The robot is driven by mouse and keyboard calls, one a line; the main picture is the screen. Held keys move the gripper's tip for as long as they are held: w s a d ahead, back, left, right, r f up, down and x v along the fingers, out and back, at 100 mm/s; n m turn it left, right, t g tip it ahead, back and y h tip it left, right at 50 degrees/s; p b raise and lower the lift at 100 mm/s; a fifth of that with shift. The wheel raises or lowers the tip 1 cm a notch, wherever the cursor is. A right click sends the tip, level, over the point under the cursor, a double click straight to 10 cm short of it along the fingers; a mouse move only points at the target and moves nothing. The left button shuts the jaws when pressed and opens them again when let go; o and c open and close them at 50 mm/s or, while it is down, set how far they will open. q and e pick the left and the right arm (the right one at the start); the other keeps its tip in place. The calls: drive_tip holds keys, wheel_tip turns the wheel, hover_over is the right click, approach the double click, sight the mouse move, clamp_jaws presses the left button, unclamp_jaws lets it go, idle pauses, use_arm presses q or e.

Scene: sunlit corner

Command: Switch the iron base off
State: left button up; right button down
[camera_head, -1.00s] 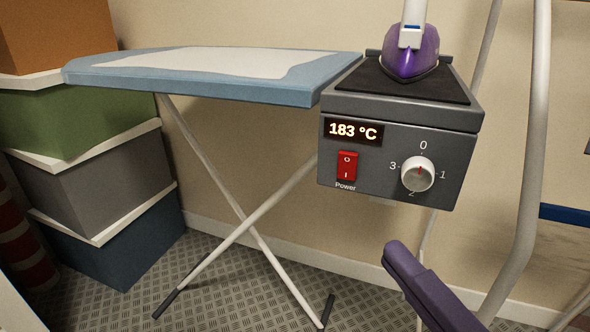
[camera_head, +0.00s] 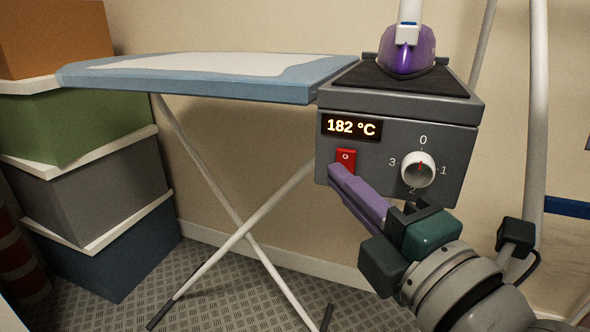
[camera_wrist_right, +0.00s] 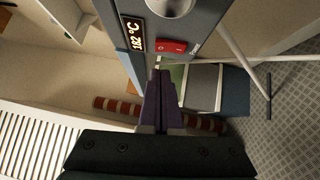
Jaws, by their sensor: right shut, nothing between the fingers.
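The grey iron base (camera_head: 455,178) is fixed at the right end of the ironing board. Its display (camera_head: 351,127) reads 182 °C. The red power switch (camera_head: 346,157) shows its O half; my right gripper's fingers cover the lower half and the Power label. The white dial (camera_head: 418,169) has its red mark upward, towards 0. My right gripper (camera_head: 337,172) is shut and empty, its purple fingertips at the lower part of the switch; I cannot tell whether they touch. The right wrist view shows the fingertips (camera_wrist_right: 160,76) beside the red switch (camera_wrist_right: 171,46). My left gripper is not in view.
A purple iron (camera_head: 412,52) stands on the base's black top pad (camera_head: 400,80). The blue ironing board (camera_head: 200,86) extends left on crossed white legs. Stacked boxes (camera_head: 90,183) stand at the left. A pale pole (camera_head: 538,100) rises at the right.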

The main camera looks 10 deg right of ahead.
sight(345, 164)
drive_tip(key=shift+w+d+r, duration=0.15)
drive_tip(key=shift+w+d, duration=0.55)
drive_tip(key=shift+w, duration=0.2)
drive_tip(key=shift+w+d+r, duration=0.1)
drive_tip(key=shift+r, duration=0.1)
drive_tip(key=shift+d+p, duration=0.1)
drive_tip(key=shift+p, duration=0.25)
drive_tip(key=shift+f, duration=0.1)
